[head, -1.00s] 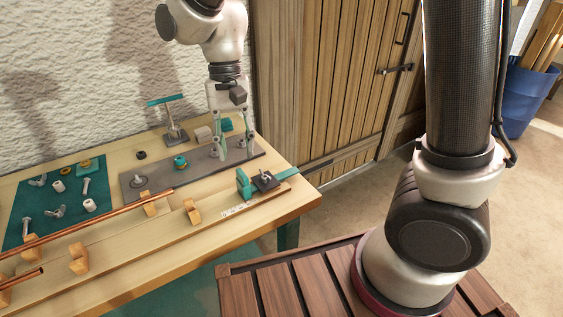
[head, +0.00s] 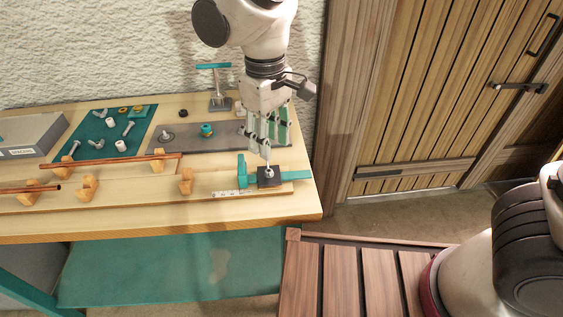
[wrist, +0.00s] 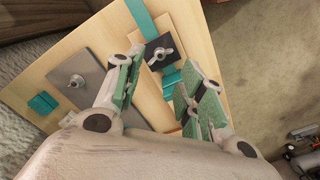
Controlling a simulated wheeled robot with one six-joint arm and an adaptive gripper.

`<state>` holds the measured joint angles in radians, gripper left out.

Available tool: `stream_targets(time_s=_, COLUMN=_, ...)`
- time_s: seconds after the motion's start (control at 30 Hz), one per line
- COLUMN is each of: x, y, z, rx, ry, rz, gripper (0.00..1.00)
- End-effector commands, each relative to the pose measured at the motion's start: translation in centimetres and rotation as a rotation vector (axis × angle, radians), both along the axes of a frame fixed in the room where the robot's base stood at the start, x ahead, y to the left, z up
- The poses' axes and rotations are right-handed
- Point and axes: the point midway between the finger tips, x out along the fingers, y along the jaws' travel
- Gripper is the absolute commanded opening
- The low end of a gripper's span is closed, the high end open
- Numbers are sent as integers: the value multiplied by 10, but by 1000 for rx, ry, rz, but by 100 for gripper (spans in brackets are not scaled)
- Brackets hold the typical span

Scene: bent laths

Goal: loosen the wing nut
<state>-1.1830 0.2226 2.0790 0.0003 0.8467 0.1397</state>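A wing nut (head: 269,173) sits on a dark square plate (head: 263,184) of the teal clamp (head: 242,170) at the right end of the bench. In the wrist view the wing nut (wrist: 163,53) is a light metal piece on a stud, ahead of the gap between my fingertips. My gripper (head: 265,150) points down just above the wing nut. In the wrist view my gripper (wrist: 155,82) is open, with green-padded fingers apart and nothing between them. Whether a fingertip touches the nut is hard to tell.
A grey plate (head: 185,142) with a knob and fittings lies behind the clamp. A teal mat (head: 100,132) holds several loose wing nuts and bolts. A copper rod (head: 120,160) rests on wooden blocks. A T-handled tool (head: 216,85) stands at the back.

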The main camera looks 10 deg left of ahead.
Motion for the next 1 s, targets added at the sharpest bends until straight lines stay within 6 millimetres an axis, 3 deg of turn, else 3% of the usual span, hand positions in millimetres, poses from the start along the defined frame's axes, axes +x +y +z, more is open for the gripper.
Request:
stream_targets(time_s=0.27, x=1, y=1, z=-9, rx=5, ry=-2, rz=66, gripper=40)
stream_targets(time_s=0.7, x=1, y=1, z=-73, rx=5, ry=-2, rz=64, gripper=40)
stream_targets(time_s=1.0, x=1, y=1, z=-78, rx=7, ry=-2, rz=63, gripper=40)
